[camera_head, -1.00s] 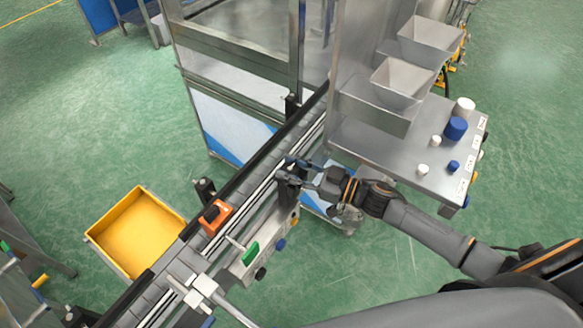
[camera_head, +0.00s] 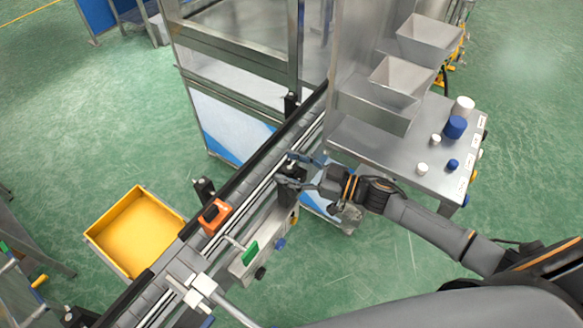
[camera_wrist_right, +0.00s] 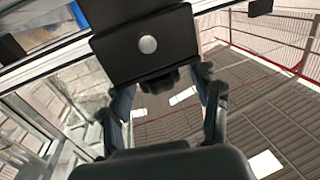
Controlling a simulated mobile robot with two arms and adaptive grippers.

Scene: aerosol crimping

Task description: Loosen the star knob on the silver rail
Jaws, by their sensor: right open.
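The silver rail (camera_head: 262,190) runs diagonally along the conveyor in the head view. My right gripper (camera_head: 289,170) is at the rail's side, with its two fingers apart and nothing visibly clamped. In the right wrist view, the open fingers of my right gripper (camera_wrist_right: 166,92) point toward a black block (camera_wrist_right: 115,35) with a round silver button. A small dark knob-like part (camera_wrist_right: 160,79) shows under the block, between the fingers. Its star shape cannot be made out, and I cannot tell if a finger touches it. My left gripper is not in view.
A yellow bin (camera_head: 130,232) stands at left. A steel table (camera_head: 385,152) with white and blue caps and hoppers is right of the gripper.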

